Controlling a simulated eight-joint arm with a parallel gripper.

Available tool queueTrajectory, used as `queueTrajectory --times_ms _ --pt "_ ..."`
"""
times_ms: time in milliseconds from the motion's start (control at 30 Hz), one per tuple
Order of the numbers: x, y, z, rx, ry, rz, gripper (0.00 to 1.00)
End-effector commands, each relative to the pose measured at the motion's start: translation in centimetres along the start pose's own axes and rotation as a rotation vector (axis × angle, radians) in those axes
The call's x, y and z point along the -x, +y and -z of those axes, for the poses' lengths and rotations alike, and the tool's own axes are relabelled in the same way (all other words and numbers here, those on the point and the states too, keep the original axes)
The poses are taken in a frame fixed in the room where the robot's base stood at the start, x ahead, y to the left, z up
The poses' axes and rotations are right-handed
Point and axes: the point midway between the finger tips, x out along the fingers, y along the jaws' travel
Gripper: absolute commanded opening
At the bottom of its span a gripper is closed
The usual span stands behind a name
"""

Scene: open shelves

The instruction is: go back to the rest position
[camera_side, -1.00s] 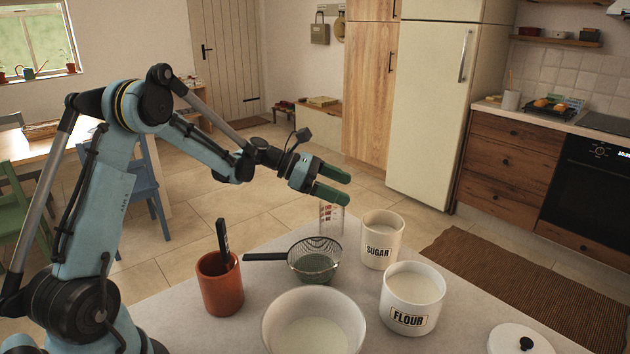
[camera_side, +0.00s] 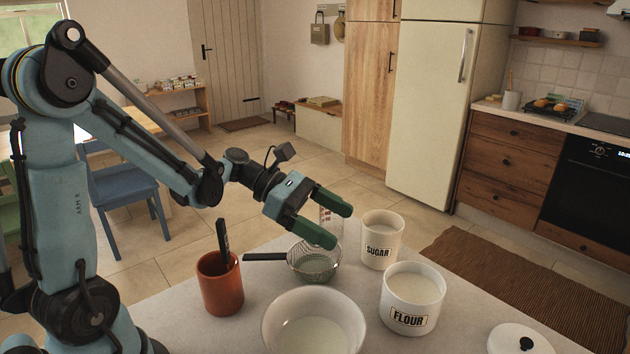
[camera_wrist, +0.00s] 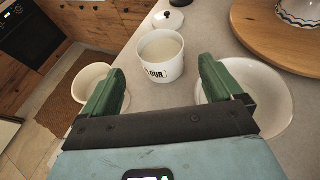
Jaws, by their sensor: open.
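My gripper (camera_side: 334,222) is open and empty, with its green fingers spread apart. In the side view it hangs in the air above the counter, over the sieve (camera_side: 314,263) and the measuring cup (camera_side: 330,222), partly hiding both. In the wrist view the gripper (camera_wrist: 160,85) shows nothing between its fingers except the counter and the flour canister (camera_wrist: 161,58) farther off.
The sugar canister (camera_side: 381,246), flour canister (camera_side: 412,301), white bowl (camera_side: 275,330) and terracotta pot (camera_side: 220,288) with a dark-handled tool stand on the counter. A lid (camera_side: 518,341) lies front right. A round wooden board (camera_wrist: 245,30) shows in the wrist view.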

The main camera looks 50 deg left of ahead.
Motion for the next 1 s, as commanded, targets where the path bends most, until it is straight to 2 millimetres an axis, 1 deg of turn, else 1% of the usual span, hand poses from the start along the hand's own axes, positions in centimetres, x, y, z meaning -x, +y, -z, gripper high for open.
queueTrajectory --times_ms 33,300,600,667,700,1000 --pt "-0.1 -1.1 -0.1 -0.005 0.000 0.012 0.93" --pt "-0.4 -5.9 -0.1 -0.029 -0.001 0.069 0.93" --pt "-0.5 -11.2 0.3 -0.053 -0.003 0.130 0.93" --pt "-0.6 -12.0 0.4 -0.058 -0.002 0.139 0.93" --pt "-0.5 -11.7 0.4 -0.065 0.017 0.133 0.93" --pt "-0.3 -11.4 0.8 -0.092 0.083 0.120 0.93"
